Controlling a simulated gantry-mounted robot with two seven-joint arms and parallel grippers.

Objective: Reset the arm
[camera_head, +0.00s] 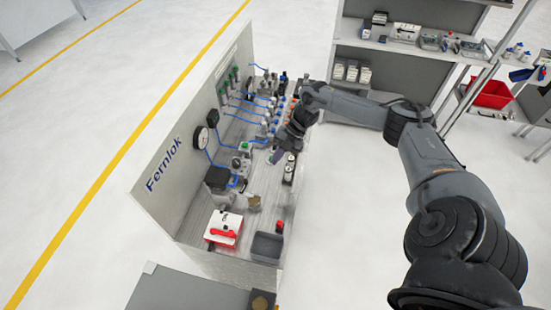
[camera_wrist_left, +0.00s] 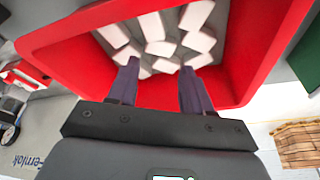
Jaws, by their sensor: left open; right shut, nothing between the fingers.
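My right arm comes in from the right in the head view and reaches over the Fernlok bench. Its right gripper (camera_head: 277,157) is small and dark, with purplish fingers that are shut and empty above the bench deck. My left arm does not show in the head view. In the left wrist view my left gripper (camera_wrist_left: 160,66) has two purple fingers spread apart with nothing between them. They are in front of a red bin (camera_wrist_left: 65,55) holding several white blocks (camera_wrist_left: 160,47). I cannot tell whether the fingers are inside its rim.
The bench has a tall back panel (camera_head: 165,160), a gauge (camera_head: 200,138), blue tubing, valves, a white-and-red box (camera_head: 223,229) and a grey bin (camera_head: 266,247). A shelf (camera_head: 400,48) and a red crate (camera_head: 490,93) stand at the upper right. Open floor lies left.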

